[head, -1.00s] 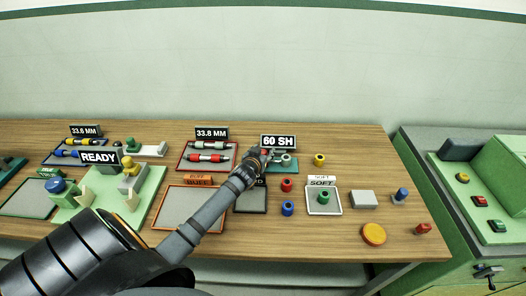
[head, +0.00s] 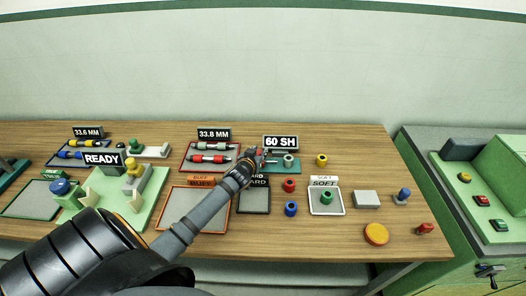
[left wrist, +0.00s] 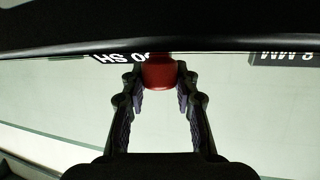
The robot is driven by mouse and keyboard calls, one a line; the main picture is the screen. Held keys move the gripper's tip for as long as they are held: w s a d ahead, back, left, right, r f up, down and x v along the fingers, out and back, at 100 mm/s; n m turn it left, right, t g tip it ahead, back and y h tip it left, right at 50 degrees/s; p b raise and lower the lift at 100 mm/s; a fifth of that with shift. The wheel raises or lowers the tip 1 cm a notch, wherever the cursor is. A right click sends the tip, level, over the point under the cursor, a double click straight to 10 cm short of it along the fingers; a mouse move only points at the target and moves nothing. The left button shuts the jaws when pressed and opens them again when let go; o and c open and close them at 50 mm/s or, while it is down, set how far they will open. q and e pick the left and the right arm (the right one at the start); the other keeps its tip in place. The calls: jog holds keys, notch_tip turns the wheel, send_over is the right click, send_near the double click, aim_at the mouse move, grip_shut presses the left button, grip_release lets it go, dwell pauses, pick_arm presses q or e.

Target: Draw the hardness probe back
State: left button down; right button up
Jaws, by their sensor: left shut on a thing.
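The hardness tester is a teal base (head: 291,168) under a "60 SH" display (head: 281,142), at the back of the bench. A grey ring-shaped piece (head: 288,160) stands on the base. My left gripper (head: 261,156) is at the base's left end. In the left wrist view its fingers (left wrist: 160,80) are shut on a round red knob (left wrist: 158,72), which I take for the probe's handle. The rest of the probe is mostly hidden by my gripper. My right gripper is not in view.
Red (head: 289,186), blue (head: 291,209) and yellow (head: 321,160) rings stand nearby. A green ring (head: 327,197) sits on the SOFT tray (head: 316,211). The HARD tray (head: 254,207) is empty under my wrist. A red-rimmed tray (head: 183,168) holds gauges to the left.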

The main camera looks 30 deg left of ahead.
pick_arm(q)
jog(key=shift+s+a, duration=0.3)
jog(key=shift+a, duration=0.25)
jog(key=shift+s+a, duration=0.25)
jog(key=shift+a, duration=0.3)
jog(key=shift+d, duration=0.15)
jog(key=c, duration=1.4)
grip_release()
jog(key=o, duration=0.4)
jog(key=shift+s+a, duration=0.15)
jog(key=shift+a, duration=0.1)
jog(key=shift+d, duration=0.2)
jog(key=shift+s+d+r, duration=0.1)
jog(key=shift+s, duration=0.1)
jog(key=v, duration=1.1)
jog(key=shift+s, duration=0.2)
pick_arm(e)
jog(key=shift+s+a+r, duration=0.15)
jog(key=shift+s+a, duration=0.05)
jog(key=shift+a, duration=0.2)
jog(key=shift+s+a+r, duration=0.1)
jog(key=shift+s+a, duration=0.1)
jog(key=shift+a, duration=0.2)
